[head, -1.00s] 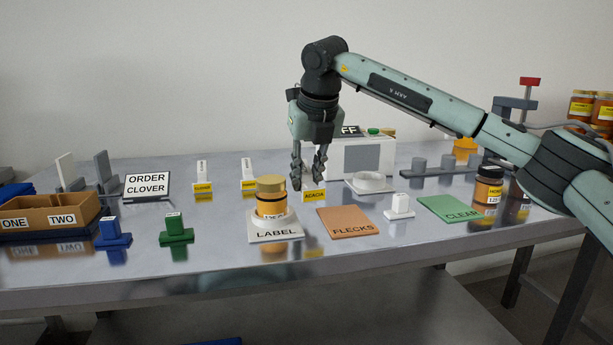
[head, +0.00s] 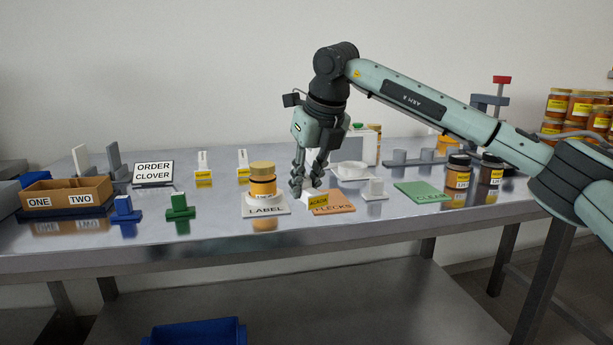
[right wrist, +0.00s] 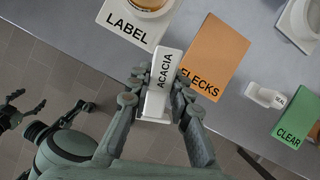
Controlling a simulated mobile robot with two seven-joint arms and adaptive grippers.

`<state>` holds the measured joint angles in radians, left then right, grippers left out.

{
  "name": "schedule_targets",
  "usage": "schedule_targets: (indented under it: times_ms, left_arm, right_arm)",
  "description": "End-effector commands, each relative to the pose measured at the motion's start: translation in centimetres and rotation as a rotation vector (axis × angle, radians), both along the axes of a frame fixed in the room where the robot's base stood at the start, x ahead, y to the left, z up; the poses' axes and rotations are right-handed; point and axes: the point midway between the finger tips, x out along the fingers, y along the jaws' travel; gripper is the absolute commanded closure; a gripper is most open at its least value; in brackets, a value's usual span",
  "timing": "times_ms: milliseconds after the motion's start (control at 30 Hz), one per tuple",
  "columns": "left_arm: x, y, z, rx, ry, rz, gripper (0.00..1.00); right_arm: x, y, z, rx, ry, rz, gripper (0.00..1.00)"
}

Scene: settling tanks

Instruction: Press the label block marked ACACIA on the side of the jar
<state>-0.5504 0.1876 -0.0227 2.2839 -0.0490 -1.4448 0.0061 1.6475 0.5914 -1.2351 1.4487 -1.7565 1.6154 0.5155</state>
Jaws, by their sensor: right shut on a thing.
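The jar (head: 262,186) of amber honey with a gold lid stands upright in a white ring on the LABEL plate (head: 282,209). My right gripper (head: 308,188) is right of the jar and apart from it. It is shut on the white ACACIA label block (right wrist: 163,75), whose yellow face (head: 317,200) looks tilted in the head view. The block is held over the near left part of the orange FLECKS mat. In the right wrist view the fingers pinch it from both sides. My left gripper (right wrist: 20,108) shows only at that view's left edge, far from the jar.
Two more label blocks (head: 203,168) (head: 243,165) stand behind the jar. A white SEAL block (head: 375,190) stands right of the FLECKS mat (head: 340,203), then the green CLEAR mat (head: 422,192). A green block (head: 180,208) stands left. Bare tabletop lies before the jar.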

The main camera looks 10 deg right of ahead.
Motion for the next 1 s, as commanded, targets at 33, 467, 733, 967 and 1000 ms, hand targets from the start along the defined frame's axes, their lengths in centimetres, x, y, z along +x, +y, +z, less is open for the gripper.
schedule_targets:
  times_ms: [33,467,733,967,1000]
  left_arm:
    - [0.0,0.0,0.0,0.000,0.000,0.000,0.27]
    - [0.0,0.0,0.0,0.000,-0.001,-0.001,0.27]
    - [0.0,0.0,0.0,0.000,-0.002,-0.001,0.27]
    - [0.0,0.0,0.0,0.000,-0.002,-0.001,0.27]
    - [0.0,0.0,0.0,0.000,-0.002,-0.001,0.27]
  right_arm:
    - [-0.6,0.0,-0.5,0.002,0.003,0.078,1.00]
    - [-6.2,2.3,-3.9,0.005,0.005,0.946,1.00]
    - [-10.6,4.1,-6.6,0.006,0.007,1.608,1.00]
    - [-14.6,5.6,-9.0,0.002,0.007,2.230,1.00]
    - [-15.2,5.8,-9.3,0.001,0.006,2.321,1.00]
